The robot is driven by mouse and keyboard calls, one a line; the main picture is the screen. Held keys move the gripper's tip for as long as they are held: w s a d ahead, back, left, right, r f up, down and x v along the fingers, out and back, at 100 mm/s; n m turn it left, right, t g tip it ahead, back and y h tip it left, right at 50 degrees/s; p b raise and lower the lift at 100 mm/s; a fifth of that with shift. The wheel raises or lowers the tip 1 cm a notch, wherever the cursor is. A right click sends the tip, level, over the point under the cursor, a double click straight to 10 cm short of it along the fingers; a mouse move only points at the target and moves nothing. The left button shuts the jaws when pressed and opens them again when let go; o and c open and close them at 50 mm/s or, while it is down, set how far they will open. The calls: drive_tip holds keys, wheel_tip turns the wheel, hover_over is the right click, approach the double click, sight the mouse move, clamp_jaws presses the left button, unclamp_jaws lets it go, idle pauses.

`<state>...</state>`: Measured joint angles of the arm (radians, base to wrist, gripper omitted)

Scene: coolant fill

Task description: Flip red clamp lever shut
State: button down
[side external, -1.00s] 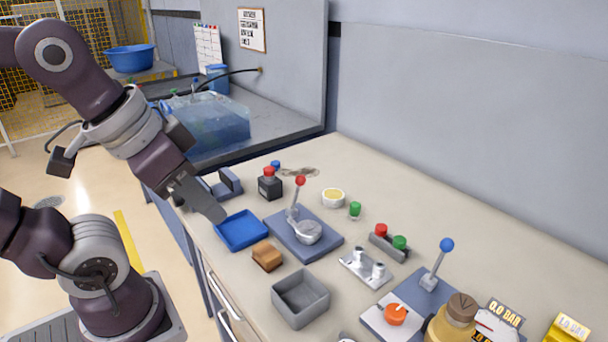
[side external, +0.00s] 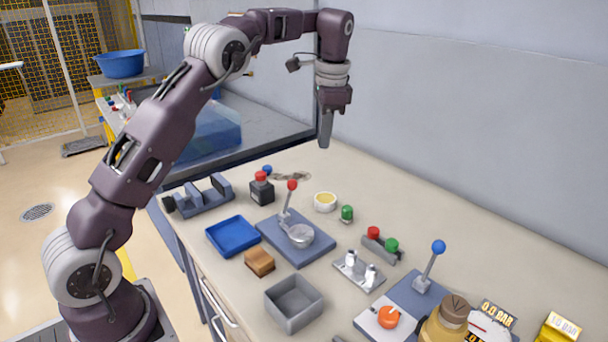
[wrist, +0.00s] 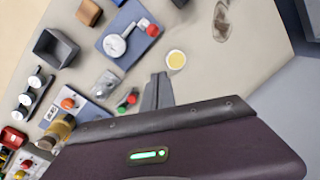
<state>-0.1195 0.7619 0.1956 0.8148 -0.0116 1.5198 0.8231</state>
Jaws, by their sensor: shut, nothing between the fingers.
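The red-knobbed clamp lever (side external: 290,196) stands nearly upright on a blue-grey base plate (side external: 318,252), beside a round silver part (side external: 301,236). In the wrist view the red knob (wrist: 153,30) shows at the top, with the silver part (wrist: 115,46) and the plate (wrist: 112,24). My gripper (side external: 325,144) is shut and empty, pointing down. In the side view it appears up and to the right of the red knob, apart from it. In the wrist view its fingertips (wrist: 159,77) appear below the knob, near the yellow-filled cup.
Around the plate stand a black block with a red button (side external: 261,188), a blue tray (side external: 233,236), a grey bin (side external: 294,302), a cup with yellow contents (side external: 325,202) and a green-topped piece (side external: 347,213). A blue-knobbed lever (side external: 430,268) stands further right. The wall is behind.

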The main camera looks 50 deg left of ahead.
hover_over(289, 198)
drive_tip(key=w+d, duration=0.2)
drive_tip(key=w, duration=0.2)
wheel_tip(289, 198, down, 11)
drive_tip(key=shift+s+a+r, duration=0.2)
drive_tip(key=shift+a, duration=0.05)
drive_tip(key=shift+r, duration=0.1)
